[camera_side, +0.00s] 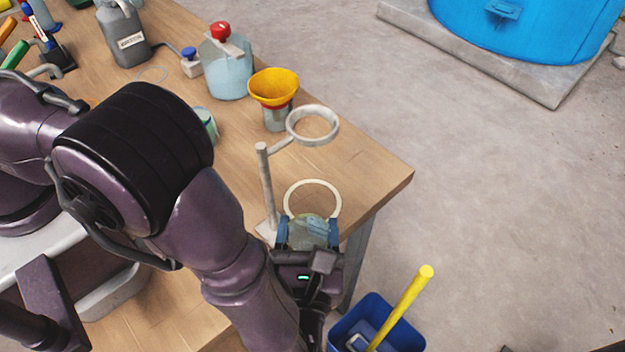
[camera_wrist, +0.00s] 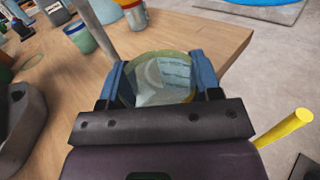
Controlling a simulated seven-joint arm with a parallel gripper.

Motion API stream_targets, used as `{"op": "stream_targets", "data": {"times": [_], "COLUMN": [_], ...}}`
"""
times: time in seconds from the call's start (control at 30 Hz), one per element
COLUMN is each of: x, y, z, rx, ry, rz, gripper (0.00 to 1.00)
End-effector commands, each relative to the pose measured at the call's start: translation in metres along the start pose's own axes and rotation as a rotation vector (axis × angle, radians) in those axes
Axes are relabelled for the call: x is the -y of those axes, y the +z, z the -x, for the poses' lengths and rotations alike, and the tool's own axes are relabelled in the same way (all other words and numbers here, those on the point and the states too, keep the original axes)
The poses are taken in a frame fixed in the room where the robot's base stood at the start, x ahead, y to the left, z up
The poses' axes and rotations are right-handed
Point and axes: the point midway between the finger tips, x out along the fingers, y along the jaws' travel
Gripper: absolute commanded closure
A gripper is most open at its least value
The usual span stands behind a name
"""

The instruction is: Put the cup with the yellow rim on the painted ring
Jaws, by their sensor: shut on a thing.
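My gripper (camera_side: 308,232) is near the table's front right corner, with its blue fingers shut on a clear cup (camera_side: 306,228). In the wrist view, the cup (camera_wrist: 166,82) sits between the two fingers, and its rim looks yellow-green. The painted ring (camera_side: 312,184) is a pale circle on the tabletop. The held cup covers the near part of the ring in the side view. I cannot tell whether the cup's base touches the table. The ring is hidden in the wrist view.
A stand with a raised hoop (camera_side: 313,125) and post (camera_side: 265,185) is close to the left of the painted ring. A blue bucket (camera_side: 400,338) is below the table edge.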

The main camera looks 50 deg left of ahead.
Motion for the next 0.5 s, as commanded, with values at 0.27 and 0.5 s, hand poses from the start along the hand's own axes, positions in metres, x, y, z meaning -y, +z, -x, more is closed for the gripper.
{"op": "stream_targets", "data": {"times": [0.27,0.5], "x": [-0.001,0.0], "y": [0.001,0.0], "z": [-0.076,-0.107], "rx": [0.001,-0.001], "ry": [0.005,0.001], "rz": [0.001,0.001], "gripper": [0.64,0.64]}}
